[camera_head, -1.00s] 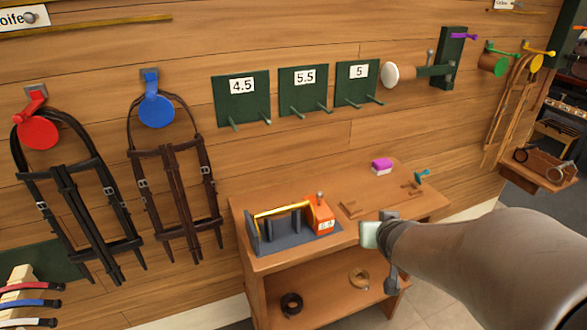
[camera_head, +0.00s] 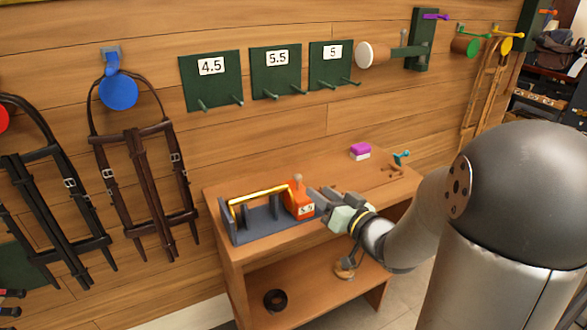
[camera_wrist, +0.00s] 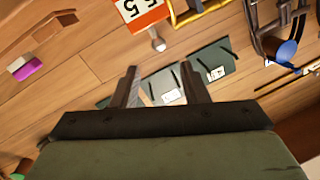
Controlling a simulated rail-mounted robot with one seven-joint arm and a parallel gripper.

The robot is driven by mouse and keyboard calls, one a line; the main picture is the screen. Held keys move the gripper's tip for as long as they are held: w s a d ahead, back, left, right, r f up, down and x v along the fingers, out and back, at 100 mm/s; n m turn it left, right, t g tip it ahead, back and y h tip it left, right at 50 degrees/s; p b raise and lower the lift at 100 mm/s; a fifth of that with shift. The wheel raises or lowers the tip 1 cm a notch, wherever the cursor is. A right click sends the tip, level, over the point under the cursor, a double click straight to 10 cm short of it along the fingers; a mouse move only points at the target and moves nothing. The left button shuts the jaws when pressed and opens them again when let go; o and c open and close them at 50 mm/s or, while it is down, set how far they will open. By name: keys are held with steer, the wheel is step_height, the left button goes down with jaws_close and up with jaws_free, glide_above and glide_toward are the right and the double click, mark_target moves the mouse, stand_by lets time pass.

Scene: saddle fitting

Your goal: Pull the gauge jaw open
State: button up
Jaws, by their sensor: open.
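The gauge (camera_head: 262,222) stands on the wooden bench at the left, a dark grey base with upright plates and a yellow bar along its top. Its orange jaw block (camera_head: 299,200) carries a white number label and a pale knob (camera_head: 298,178) on top. In the wrist view the orange block (camera_wrist: 143,12) and its knob (camera_wrist: 157,42) show at the top, beyond the fingertips. My gripper (camera_head: 318,198) is just right of the orange block, with its fingers pointing towards it. In the wrist view my gripper (camera_wrist: 160,75) is open, with nothing seen between its fingers. Contact with the block cannot be told.
A purple and white block (camera_head: 360,151) and a teal-handled tool (camera_head: 400,158) lie on the bench (camera_head: 235,262) at the back right. Green numbered boards with pegs (camera_head: 275,72) hang on the wall above. Bridles (camera_head: 140,180) hang at the left.

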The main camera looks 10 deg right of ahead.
mark_target(301, 178)
steer(key=x, duration=1.1)
steer(key=shift+w+a+f+b, duration=0.1)
steer(key=shift+w+a+b, duration=0.05)
steer(key=shift+w+b, duration=0.2)
jaws_close()
